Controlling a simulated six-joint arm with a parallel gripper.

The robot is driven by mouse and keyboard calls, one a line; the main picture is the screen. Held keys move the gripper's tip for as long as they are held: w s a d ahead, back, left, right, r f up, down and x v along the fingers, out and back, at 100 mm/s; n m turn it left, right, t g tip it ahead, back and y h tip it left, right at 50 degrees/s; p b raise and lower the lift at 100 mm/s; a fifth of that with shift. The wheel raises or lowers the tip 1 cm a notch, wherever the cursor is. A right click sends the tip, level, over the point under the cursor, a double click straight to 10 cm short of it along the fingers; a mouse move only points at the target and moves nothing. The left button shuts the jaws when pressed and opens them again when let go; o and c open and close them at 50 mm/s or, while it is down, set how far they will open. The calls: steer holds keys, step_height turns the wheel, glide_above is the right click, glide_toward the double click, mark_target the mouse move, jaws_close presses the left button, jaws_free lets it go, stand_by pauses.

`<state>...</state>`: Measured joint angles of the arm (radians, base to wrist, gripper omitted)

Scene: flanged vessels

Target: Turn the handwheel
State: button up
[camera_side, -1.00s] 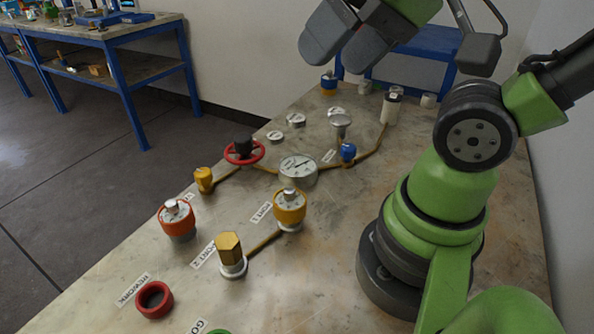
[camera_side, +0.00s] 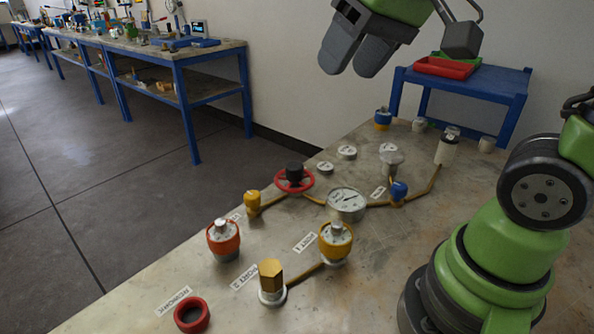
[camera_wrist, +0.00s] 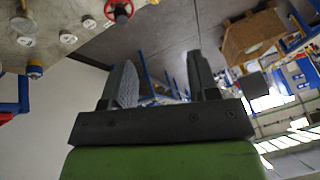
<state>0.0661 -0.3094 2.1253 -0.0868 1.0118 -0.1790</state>
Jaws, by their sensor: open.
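The red handwheel (camera_side: 294,181) with a dark hub sits on the yellow pipe line on the bench, near its far left edge. It also shows at the top of the wrist view (camera_wrist: 120,11), partly cut off by the frame. My gripper (camera_side: 352,66) is high above the bench at the top of the side view, well clear of the handwheel. In the wrist view my gripper (camera_wrist: 160,78) has its two grey fingers apart with nothing between them.
A pressure gauge (camera_side: 346,203) stands right of the handwheel, with a yellow fitting (camera_side: 252,201) to its left. Orange (camera_side: 223,239) and yellow (camera_side: 335,242) dial vessels stand nearer the camera. A blue table with a red tray (camera_side: 445,68) is behind.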

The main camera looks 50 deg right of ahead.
steer(key=w+d+f+g, duration=0.1)
steer(key=w+d+f, duration=0.1)
steer(key=w, duration=0.4)
steer(key=n+g, duration=0.3)
steer(key=g, duration=0.1)
glide_above(294, 165)
steer(key=shift+h, duration=0.4)
step_height(294, 165, down, 16)
steer(key=shift+d+f, duration=0.1)
steer(key=shift+f, duration=0.15)
steer(key=shift+d+f, duration=0.1)
steer(key=shift+f, duration=0.25)
step_height(294, 165, down, 10)
steer(key=shift+r, duration=0.1)
steer(key=c, duration=0.7)
